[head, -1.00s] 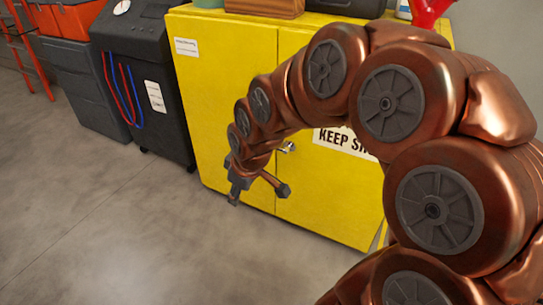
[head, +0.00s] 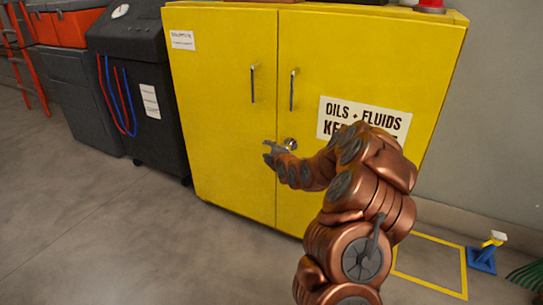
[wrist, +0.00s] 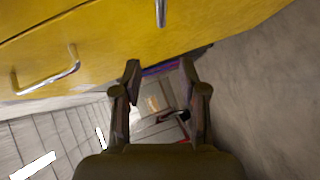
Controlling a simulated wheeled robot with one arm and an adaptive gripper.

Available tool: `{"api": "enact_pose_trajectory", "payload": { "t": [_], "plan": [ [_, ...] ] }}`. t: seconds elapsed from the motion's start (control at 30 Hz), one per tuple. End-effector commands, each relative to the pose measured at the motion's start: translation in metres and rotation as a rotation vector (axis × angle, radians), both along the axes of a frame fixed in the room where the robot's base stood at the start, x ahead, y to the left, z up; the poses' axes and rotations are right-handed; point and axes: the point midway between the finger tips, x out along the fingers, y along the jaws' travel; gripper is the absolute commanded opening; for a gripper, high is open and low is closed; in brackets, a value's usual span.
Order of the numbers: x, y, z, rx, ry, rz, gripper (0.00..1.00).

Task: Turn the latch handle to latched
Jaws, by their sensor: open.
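The latch handle (head: 290,144) is a small silver fitting on the right door of the yellow cabinet (head: 222,120), beside the seam between the doors and below the pull handles. Its exact turn angle is too small to tell. My gripper (head: 270,154) is just left of and slightly below the latch in the head view, in front of the door seam. In the wrist view my gripper (wrist: 160,68) has its two fingers spread with nothing between them. The latch cannot be made out in the wrist view.
Two upright pull handles, left (head: 252,84) and right (head: 292,90), stand out from the doors. A dark machine with hoses (head: 139,90) stands left of the cabinet. A blue stand (head: 482,260) is at the right. The floor in front is mostly clear.

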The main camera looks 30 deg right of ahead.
Motion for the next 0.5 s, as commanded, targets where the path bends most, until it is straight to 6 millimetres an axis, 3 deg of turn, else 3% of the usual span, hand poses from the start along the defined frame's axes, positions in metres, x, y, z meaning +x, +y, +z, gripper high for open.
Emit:
{"api": "enact_pose_trajectory", "payload": {
  "t": [0.03, 0.2, 0.5],
  "plan": [
    [0.0, -0.013, -0.014, -0.031, -0.019, -0.015, 0.42],
    [-0.002, -0.037, -0.024, -0.106, -0.061, -0.043, 0.42],
    [0.013, -0.042, -0.026, -0.12, -0.069, -0.043, 0.42]
  ]
}}
